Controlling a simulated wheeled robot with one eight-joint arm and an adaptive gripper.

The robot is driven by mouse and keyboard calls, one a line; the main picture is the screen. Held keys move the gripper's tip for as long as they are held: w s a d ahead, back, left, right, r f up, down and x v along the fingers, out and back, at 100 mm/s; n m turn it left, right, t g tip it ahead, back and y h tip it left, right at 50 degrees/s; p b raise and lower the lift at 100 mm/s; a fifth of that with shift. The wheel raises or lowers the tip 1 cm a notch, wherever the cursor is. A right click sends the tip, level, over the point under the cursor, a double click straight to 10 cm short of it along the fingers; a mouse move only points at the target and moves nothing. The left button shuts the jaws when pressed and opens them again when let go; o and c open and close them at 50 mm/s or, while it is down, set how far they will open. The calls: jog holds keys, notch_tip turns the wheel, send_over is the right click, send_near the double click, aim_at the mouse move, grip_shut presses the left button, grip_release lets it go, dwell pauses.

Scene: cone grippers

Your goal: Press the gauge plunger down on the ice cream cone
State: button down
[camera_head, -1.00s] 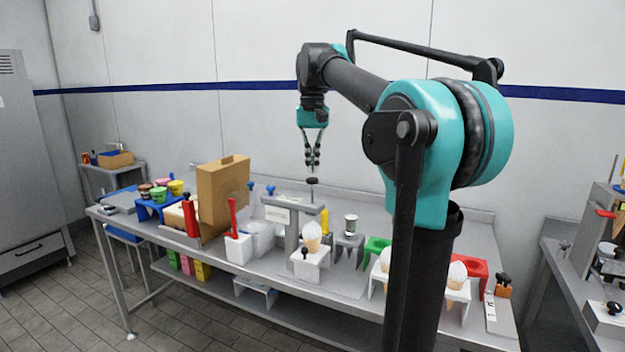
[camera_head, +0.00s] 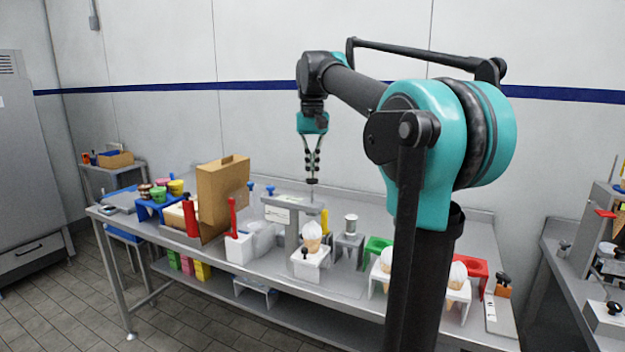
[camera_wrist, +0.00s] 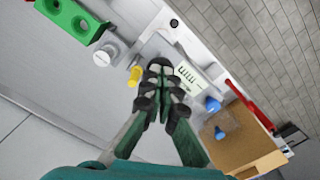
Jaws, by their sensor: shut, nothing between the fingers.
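The gauge (camera_head: 291,226) is a grey stand with a flat top arm, standing on the table. A thin plunger rod (camera_head: 312,192) rises from the right end of that arm. An ice cream cone (camera_head: 312,238) with white top sits upright in a white holder (camera_head: 310,264) below that end. My gripper (camera_head: 312,181) is shut and empty, pointing down at the top of the plunger; its fingertips hide the dark knob. In the wrist view the shut fingertips (camera_wrist: 160,66) lie beside the gauge's label plate (camera_wrist: 190,76) and cover the plunger. I cannot tell whether they press on it.
A cardboard box (camera_head: 222,186) and red-handled tool (camera_head: 233,218) stand left of the gauge. A yellow piece (camera_head: 325,222), a grey stand with a white-topped cylinder (camera_head: 350,224) and a green holder (camera_head: 377,247) stand to the right. My arm hides part of the right side.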

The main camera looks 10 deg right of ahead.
jog(key=shift+f, duration=1.35)
dwell(0.3)
notch_tip(320, 180, up, 13)
dwell(1.4)
